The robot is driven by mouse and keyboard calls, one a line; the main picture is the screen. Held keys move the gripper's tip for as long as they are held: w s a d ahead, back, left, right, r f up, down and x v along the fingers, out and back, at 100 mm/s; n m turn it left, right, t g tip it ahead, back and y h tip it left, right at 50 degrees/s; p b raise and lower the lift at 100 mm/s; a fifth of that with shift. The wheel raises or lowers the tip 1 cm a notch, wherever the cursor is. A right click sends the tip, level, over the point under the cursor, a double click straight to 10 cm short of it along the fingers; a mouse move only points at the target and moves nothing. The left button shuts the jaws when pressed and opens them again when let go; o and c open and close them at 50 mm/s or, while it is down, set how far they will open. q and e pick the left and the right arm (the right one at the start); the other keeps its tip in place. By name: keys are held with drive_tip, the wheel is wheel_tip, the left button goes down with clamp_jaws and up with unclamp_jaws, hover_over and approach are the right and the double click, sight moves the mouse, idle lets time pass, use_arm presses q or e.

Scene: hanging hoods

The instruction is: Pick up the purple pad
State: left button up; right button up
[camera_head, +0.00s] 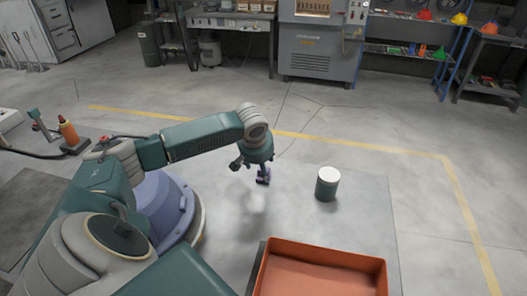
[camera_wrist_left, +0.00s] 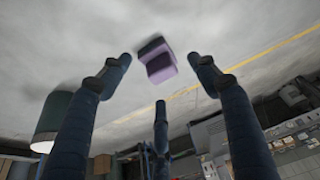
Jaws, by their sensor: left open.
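The purple pad (camera_wrist_left: 157,68) shows in the left wrist view as a small block with a dark side and a lighter purple side. It lies in the gap between the spread fingers of my left gripper (camera_wrist_left: 160,62), with clear space on both sides. In the head view a bit of the purple pad (camera_head: 264,178) shows at the fingers of my left gripper (camera_head: 250,168), which hangs open over the light floor area. Whether the pad touches a finger or the floor is hard to tell. My right gripper is out of view.
A dark green can with a white lid (camera_head: 326,185) stands right of my left gripper; it also shows in the left wrist view (camera_wrist_left: 52,118). An orange tray (camera_head: 320,275) sits nearer. Clear floor lies beyond the can. A bench and cabinet (camera_head: 318,50) stand at the back.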

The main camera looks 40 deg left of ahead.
use_arm(q)
drive_tip(key=p+x, duration=0.1)
drive_tip(key=x, duration=0.3)
drive_tip(key=shift+w+f, duration=0.2)
drive_tip(key=shift+f, duration=0.05)
drive_tip(key=shift+w+a+f, duration=0.1)
drive_tip(key=shift+a+f, duration=0.05)
drive_tip(key=shift+f, duration=0.2)
drive_tip(key=shift+c, duration=0.5)
drive_tip(key=c, duration=1)
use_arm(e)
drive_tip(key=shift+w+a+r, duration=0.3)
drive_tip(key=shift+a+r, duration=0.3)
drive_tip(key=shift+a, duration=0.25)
use_arm(q)
drive_tip(key=shift+r, duration=0.1)
wheel_tip(320, 180, up, 20)
drive_tip(key=shift+b, duration=1)
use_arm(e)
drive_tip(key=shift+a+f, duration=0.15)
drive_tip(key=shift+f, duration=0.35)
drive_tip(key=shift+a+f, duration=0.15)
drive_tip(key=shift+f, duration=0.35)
